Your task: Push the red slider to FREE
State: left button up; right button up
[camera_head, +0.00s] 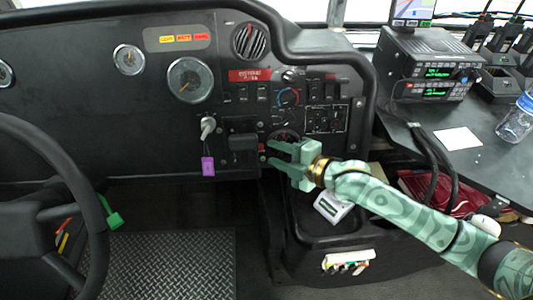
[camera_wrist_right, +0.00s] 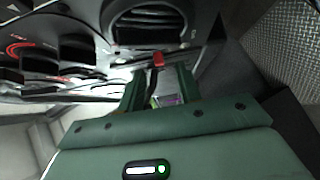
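The red slider (camera_wrist_right: 158,60) shows in the right wrist view as a small red knob on a dark stem, at the edge of the black dash panel. In the head view a small red spot (camera_head: 262,147), likely the same knob, sits just left of my right gripper (camera_head: 272,156). My right gripper is green and open, its fingers pointing left at the panel. In the wrist view its two fingers (camera_wrist_right: 158,88) stand apart, with the knob between and just beyond their tips. Contact cannot be told. No FREE marking is readable. My left gripper is not in view.
A black box-like part (camera_head: 242,142) juts from the dash left of the gripper. A key with a purple tag (camera_head: 208,166) hangs further left. The steering wheel (camera_head: 75,170) is at far left. A console tray with a white device (camera_head: 333,207) lies below my right arm.

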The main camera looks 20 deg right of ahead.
aim_at(263, 149)
pick_arm(q)
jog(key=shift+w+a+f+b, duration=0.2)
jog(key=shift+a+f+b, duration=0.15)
jog(key=shift+b, duration=0.05)
pick_arm(e)
jog(key=x, duration=0.3)
